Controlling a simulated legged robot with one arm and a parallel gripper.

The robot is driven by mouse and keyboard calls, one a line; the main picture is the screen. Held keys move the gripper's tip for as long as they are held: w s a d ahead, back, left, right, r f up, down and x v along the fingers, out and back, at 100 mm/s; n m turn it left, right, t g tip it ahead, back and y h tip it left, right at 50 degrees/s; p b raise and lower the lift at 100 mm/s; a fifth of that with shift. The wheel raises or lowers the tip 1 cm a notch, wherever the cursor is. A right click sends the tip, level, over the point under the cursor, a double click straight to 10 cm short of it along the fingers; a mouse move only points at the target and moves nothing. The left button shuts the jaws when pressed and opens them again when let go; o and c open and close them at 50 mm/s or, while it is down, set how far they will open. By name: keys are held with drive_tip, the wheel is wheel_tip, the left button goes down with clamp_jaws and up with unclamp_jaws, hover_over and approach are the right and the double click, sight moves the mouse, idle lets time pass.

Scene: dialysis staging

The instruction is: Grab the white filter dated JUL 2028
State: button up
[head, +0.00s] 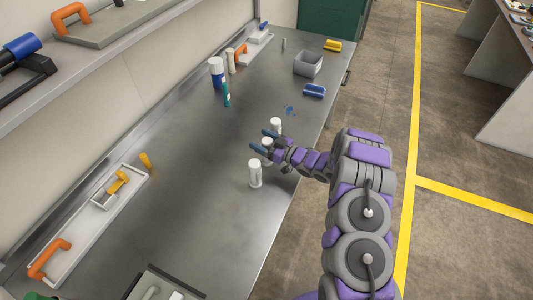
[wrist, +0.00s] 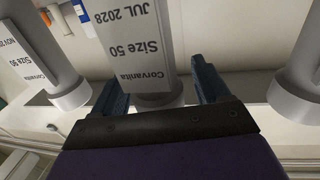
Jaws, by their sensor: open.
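Three white filters stand in a row on the steel bench: a near one (head: 255,174), a middle one (head: 267,158) and a far one (head: 276,124). My gripper (head: 264,141) is open around the middle filter, one finger on each side. In the wrist view, the filter with the upside-down label "JUL 2028, Size 50, Corvanita" (wrist: 142,45) stands between the two fingers of my gripper (wrist: 158,85). Whether the fingers touch it I cannot tell. A filter at the left (wrist: 52,50) has a label reading "NOV 20", cut off, and "Size 90". The filter at the right (wrist: 297,85) shows no readable label.
The neighbouring filters stand close on both sides of my gripper. A blue-and-white bottle (head: 216,74), a teal tube (head: 226,94), a grey bin (head: 308,63) and a blue item (head: 314,91) stand farther back. A white tray (head: 75,222) lies left. The bench middle is clear.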

drive_tip(key=shift+w+a, duration=0.15)
drive_tip(key=shift+a, duration=0.15)
drive_tip(key=shift+d, duration=0.4)
drive_tip(key=shift+c, duration=0.8)
drive_tip(key=c, duration=0.3)
drive_tip(key=shift+a, duration=0.25)
drive_tip(key=c, duration=0.6)
drive_tip(key=shift+d, duration=0.15)
drive_tip(key=c, duration=0.3)
